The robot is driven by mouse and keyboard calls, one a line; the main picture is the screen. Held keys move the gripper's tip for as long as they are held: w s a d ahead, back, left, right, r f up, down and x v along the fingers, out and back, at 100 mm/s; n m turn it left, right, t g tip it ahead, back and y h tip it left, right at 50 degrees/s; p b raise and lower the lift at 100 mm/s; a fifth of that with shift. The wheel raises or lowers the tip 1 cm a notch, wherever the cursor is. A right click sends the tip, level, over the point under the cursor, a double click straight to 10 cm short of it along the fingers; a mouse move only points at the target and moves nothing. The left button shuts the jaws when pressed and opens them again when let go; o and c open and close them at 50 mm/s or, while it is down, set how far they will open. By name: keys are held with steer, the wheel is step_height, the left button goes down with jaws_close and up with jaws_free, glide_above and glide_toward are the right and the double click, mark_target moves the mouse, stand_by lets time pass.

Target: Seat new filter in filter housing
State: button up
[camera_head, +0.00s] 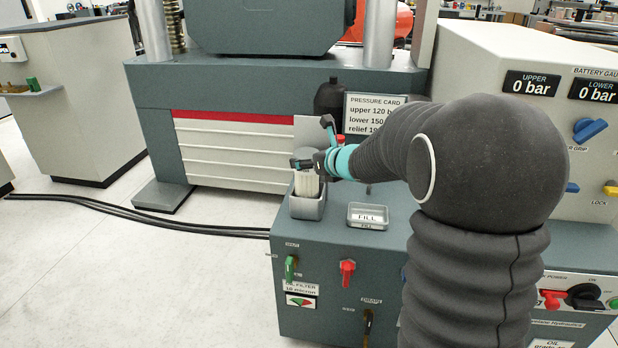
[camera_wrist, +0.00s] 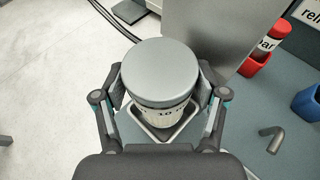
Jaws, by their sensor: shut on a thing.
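The filter is a white pleated cylinder (camera_head: 306,184) with a grey cap; the wrist view shows its round cap (camera_wrist: 160,72) and printed side from above. My gripper (camera_head: 312,166) is shut on the filter near its top; its two fingers also flank the filter in the wrist view (camera_wrist: 160,98). The filter housing is a grey square open cup (camera_head: 307,208) on top of the bench cabinet. The filter stands upright with its lower end inside the housing's rim, which also shows in the wrist view (camera_wrist: 150,132). How deep the filter sits is hidden.
A pressure card (camera_head: 374,114) stands behind. A green valve handle (camera_head: 291,268) and a red one (camera_head: 347,272) are on the cabinet front. Red and blue parts (camera_wrist: 256,64) and a bent rod (camera_wrist: 272,138) are right of the filter.

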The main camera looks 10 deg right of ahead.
mark_target(314, 176)
steer(key=shift+f+b, duration=0.4)
steer(key=shift+f, duration=2)
steer(key=shift+f, duration=0.2)
steer(key=o, duration=1.3)
steer(key=shift+o, duration=0.2)
steer(key=shift+r, duration=0.15)
